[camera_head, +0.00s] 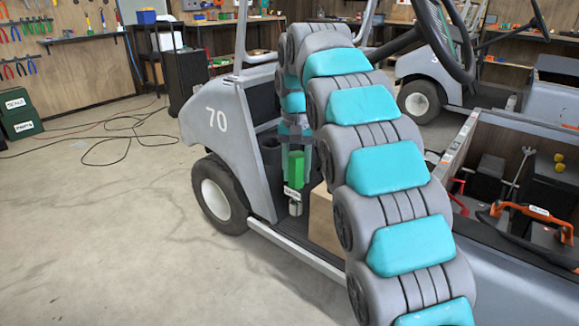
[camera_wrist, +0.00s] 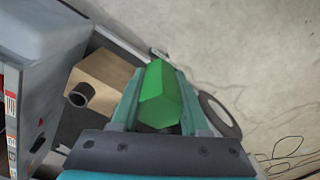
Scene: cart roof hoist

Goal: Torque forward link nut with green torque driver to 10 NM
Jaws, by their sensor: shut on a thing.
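The green torque driver (camera_head: 296,170) hangs upright below my gripper (camera_head: 297,152), with a white label and a pale metal lower end under its green body. It stands in front of the cart's open side, in the doorway area. In the wrist view the driver's green faceted top (camera_wrist: 160,92) sits between the two teal fingers of my gripper (camera_wrist: 160,106), which is shut on it. Whether the driver's lower end touches anything cannot be told. I cannot make out the forward link nut in either view.
The grey cart (camera_head: 222,105) marked 70 fills the middle. A cardboard-coloured box (camera_head: 322,217) is beside the driver; the wrist view shows a dark tube (camera_wrist: 82,95) at it. An open tool bay (camera_head: 520,180) lies right. Cables (camera_head: 125,140) cross the otherwise clear floor left.

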